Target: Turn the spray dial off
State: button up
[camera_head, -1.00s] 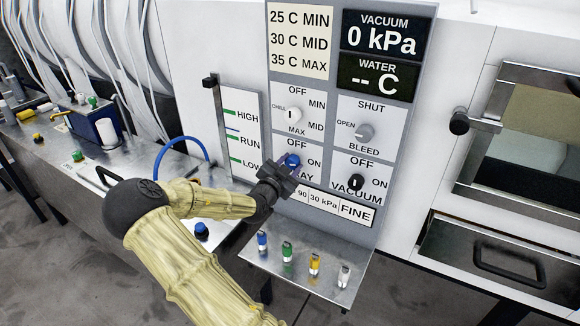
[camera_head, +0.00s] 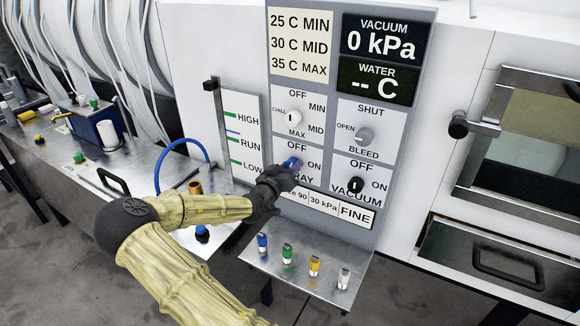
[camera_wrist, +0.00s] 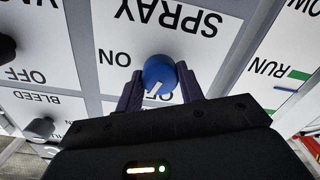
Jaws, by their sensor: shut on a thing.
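The blue spray dial (camera_head: 291,163) is on the control panel, with OFF printed above it and ON to its right. In the wrist view the panel appears upside down, and the dial (camera_wrist: 159,74) sits between my two fingers. A white mark on its face points down and slightly left in that view, towards the side hidden by my gripper. My gripper (camera_wrist: 159,88) is shut on the dial, one finger on each side. In the head view my gripper (camera_head: 284,172) covers part of the SPRAY label.
A metal shelf (camera_head: 273,262) with several coloured pieces lies below. A lever gauge (camera_head: 240,135) stands left of the panel.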

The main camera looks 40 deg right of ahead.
jog(key=n, duration=0.3)
jog(key=shift+n, duration=0.4)
dwell(0.3)
jog(key=o, duration=1)
jog(key=shift+a, duration=0.1)
jog(key=b+v, duration=0.2)
jog(key=v, duration=1.5)
jog(key=shift+a, duration=0.15)
